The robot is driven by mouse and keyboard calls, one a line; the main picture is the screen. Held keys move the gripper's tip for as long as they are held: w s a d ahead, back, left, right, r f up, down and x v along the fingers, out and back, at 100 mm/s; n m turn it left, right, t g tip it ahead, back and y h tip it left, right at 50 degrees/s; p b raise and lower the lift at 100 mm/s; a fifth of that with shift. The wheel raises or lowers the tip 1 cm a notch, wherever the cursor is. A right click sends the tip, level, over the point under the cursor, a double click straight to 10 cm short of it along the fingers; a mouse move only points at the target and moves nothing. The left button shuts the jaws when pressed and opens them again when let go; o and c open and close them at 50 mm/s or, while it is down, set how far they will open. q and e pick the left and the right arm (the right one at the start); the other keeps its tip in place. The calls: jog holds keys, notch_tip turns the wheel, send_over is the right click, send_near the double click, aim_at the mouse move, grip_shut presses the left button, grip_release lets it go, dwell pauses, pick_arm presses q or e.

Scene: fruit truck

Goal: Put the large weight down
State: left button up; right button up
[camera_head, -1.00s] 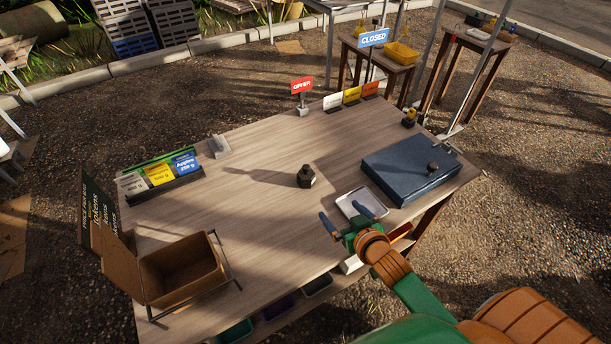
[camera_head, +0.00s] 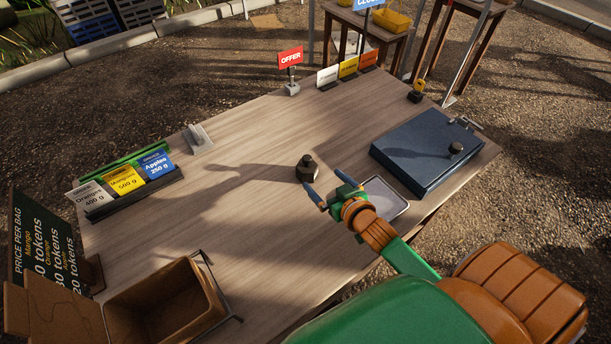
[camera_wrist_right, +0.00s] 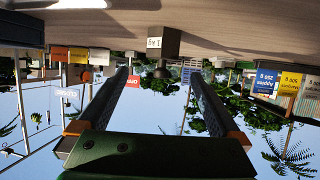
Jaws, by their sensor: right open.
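The large dark weight (camera_head: 307,169), with a knob on top, stands upright on the wooden table (camera_head: 230,215). In the right wrist view, which is upside down, the weight (camera_wrist_right: 163,43) shows a pale "1 kg" label. My right gripper (camera_head: 328,186) is open and empty, just right of and nearer to me than the weight. In the right wrist view the weight lies ahead, between the lines of my open fingers (camera_wrist_right: 164,85), apart from them. My left gripper is not in view.
A metal tray (camera_head: 398,207) lies beside my right gripper. A blue case (camera_head: 423,165) bears a small dark weight (camera_head: 456,148). A cardboard box (camera_head: 205,312) is at the front left.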

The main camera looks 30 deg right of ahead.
aim_at(309, 169)
jog(key=shift+w+f, duration=0.1)
jog(key=shift+f, duration=0.55)
jog(key=x, duration=0.4)
jog(key=r+x, duration=0.1)
jog(key=x, duration=0.2)
jog(key=shift+w+a, duration=0.25)
grip_shut()
